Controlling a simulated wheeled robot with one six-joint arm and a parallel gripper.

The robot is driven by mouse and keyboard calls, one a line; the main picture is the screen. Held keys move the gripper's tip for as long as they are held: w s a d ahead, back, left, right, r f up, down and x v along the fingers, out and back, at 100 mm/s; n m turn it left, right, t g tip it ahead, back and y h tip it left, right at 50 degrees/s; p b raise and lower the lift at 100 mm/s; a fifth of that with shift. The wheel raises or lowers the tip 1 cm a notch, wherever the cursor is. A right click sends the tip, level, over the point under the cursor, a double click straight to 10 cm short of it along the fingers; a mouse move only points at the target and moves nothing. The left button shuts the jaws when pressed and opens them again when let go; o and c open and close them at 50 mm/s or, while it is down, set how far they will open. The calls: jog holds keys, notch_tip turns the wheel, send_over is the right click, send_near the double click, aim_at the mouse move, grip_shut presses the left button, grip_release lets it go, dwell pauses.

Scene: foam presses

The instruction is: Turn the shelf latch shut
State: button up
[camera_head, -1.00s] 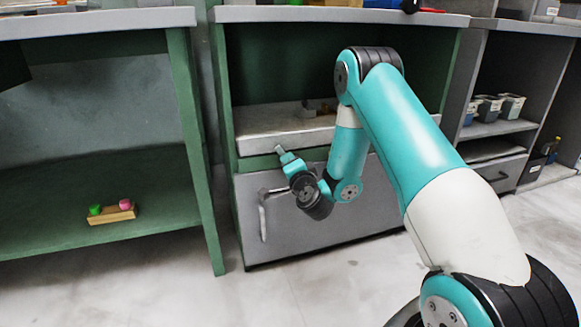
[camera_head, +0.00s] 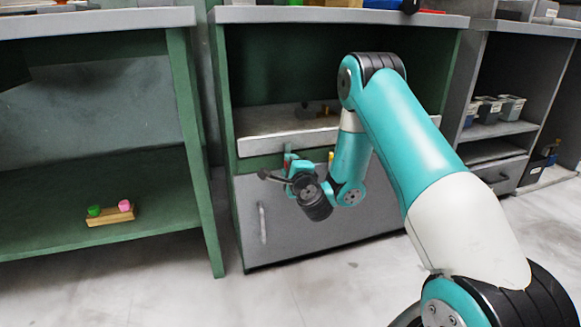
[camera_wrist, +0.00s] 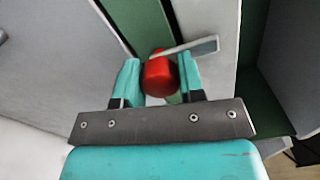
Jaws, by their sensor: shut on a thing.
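In the wrist view, a red knob (camera_wrist: 159,76) sits between the two teal fingers of my gripper (camera_wrist: 160,80), which is shut on it. A flat grey bar (camera_wrist: 200,46) runs from behind the knob out to the right, past the right fingertip. Knob and bar look like the shelf latch, in front of a green strip (camera_wrist: 148,24). In the head view my gripper (camera_head: 289,160) is at the green rail above the grey cabinet door (camera_head: 340,228). My wrist hides the knob there.
The door carries a vertical handle (camera_head: 262,222) on its left. A light shelf board (camera_head: 270,143) lies above the rail. A small yellow and red item (camera_head: 331,159) shows beside my forearm. A wooden block with green and pink knobs (camera_head: 111,215) lies on the left shelf.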

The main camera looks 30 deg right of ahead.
jog(key=shift+s, duration=0.1)
dwell(0.3)
jog(key=o, duration=0.9)
